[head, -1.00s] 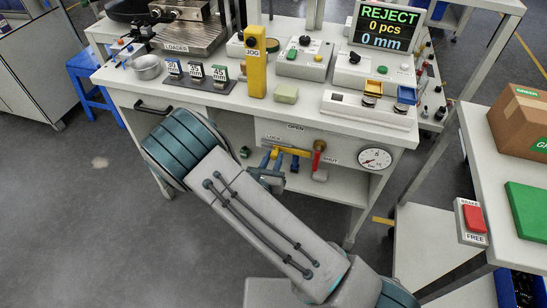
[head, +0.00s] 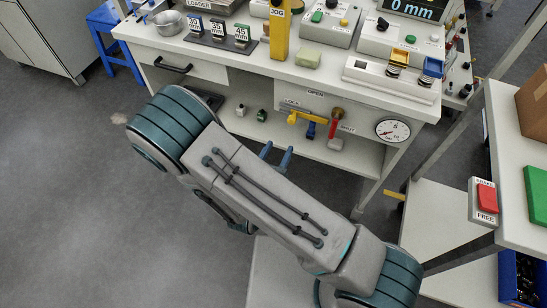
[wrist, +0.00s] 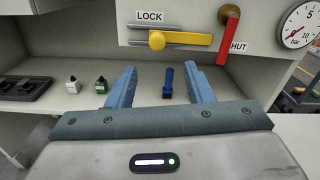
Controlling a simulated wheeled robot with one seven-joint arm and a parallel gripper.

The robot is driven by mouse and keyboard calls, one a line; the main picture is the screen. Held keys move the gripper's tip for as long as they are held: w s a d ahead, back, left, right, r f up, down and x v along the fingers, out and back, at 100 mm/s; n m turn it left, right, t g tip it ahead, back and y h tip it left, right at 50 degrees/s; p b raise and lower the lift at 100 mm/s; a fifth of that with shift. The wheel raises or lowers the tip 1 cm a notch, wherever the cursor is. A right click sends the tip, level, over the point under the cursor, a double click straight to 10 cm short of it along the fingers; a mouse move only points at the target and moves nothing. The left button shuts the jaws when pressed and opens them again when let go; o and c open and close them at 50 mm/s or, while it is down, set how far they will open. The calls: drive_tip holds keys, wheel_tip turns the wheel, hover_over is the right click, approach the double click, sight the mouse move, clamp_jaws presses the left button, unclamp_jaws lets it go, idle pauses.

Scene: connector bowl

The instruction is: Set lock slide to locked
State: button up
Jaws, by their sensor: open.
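The lock slide is a yellow knob (wrist: 157,40) on a yellow bar, set in a white panel (wrist: 140,28). The knob is at the left end of the bar, just below the LOCK label. It also shows in the head view (head: 293,118). My gripper (wrist: 160,69) is open and empty, with two blue fingers in front of and below the slide, apart from it. In the head view my gripper (head: 277,151) is partly hidden by my arm.
A red-handled lever (wrist: 228,35) hangs by the SHUT label, right of the slide. A pressure gauge (head: 392,130) is further right. A small blue item (wrist: 166,80) appears between the fingers, below the slide. Small bottles (wrist: 100,84) stand on the shelf (wrist: 50,110).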

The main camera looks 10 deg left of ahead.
drive_tip(key=shift+v, duration=1.55)
drive_tip(key=s+d+r+m+g+h+p, duration=0.3)
drive_tip(key=d+r+m+g+h+p, duration=0.45)
drive_tip(key=d+r+m+g, duration=1.05)
drive_tip(key=s+d+r+m+t+y+p, duration=0.1)
drive_tip(key=s+r+m+y+p, duration=0.1)
drive_tip(key=r+m+y+p, duration=0.2)
drive_tip(key=s+d+r+m+t+y+p, duration=0.1)
drive_tip(key=s+r+m+t+y+p, duration=0.1)
drive_tip(key=r+m+y+p, duration=0.3)
wheel_tip(320, 180, up, 11)
drive_tip(key=s+m+y, duration=0.1)
drive_tip(key=m+y, duration=0.2)
drive_tip(key=m, duration=0.4)
drive_tip(key=shift+r+m+t+y, duration=0.2)
drive_tip(key=shift+m+t+y, duration=0.1)
drive_tip(key=shift+y, duration=0.05)
drive_tip(key=shift+d, duration=0.15)
